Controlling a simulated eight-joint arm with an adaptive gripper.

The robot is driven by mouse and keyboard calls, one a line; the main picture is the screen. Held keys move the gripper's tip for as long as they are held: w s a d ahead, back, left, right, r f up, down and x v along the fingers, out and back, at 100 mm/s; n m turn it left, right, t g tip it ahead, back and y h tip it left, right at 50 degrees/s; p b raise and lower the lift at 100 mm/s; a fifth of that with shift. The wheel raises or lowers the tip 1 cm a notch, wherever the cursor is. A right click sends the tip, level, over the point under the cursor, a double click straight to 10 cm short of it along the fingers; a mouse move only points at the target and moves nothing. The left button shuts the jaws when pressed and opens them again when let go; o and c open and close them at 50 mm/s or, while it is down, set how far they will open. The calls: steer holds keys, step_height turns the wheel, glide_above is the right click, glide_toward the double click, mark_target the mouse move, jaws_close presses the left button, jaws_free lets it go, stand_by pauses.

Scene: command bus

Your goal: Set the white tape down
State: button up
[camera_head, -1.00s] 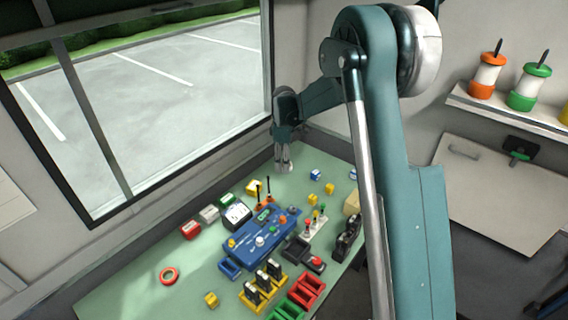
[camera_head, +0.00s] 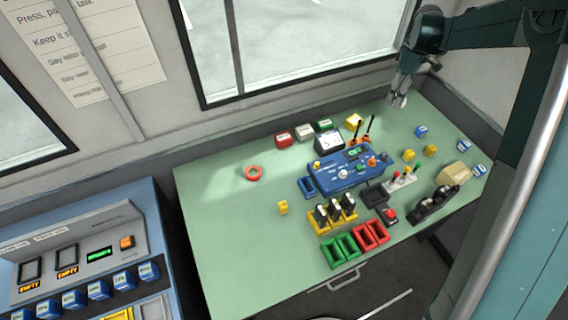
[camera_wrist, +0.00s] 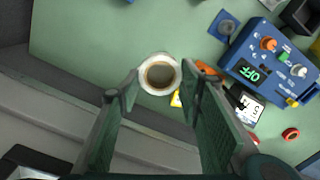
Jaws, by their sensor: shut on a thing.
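The white tape (camera_wrist: 143,72) is a round roll with an open centre. In the wrist view it sits between the two fingertips of my gripper (camera_wrist: 160,88), which is shut on it. In the head view my gripper (camera_head: 401,88) points down near the back corner of the green table (camera_head: 235,225), with the white tape (camera_head: 399,102) small at its tips. I cannot tell whether the tape touches the table or hangs above it.
A blue control box (camera_head: 350,168) stands mid-table, with yellow, red and green holders in front. A red tape ring (camera_head: 252,173) lies left on clear table. Blue cubes, yellow cubes and a cardboard box (camera_head: 457,172) are to the right. The window wall borders the back.

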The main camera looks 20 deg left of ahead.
steer(key=s+a, duration=0.7)
steer(key=a, duration=0.6)
steer(key=n+p, duration=0.1)
steer(key=n, duration=0.1)
glide_above(282, 163)
step_height(282, 163, down, 4)
steer(key=shift+f, duration=0.65)
steer(key=shift+f+b, duration=0.35)
steer(key=shift+f, duration=2.75)
steer(key=shift+f, duration=1.85)
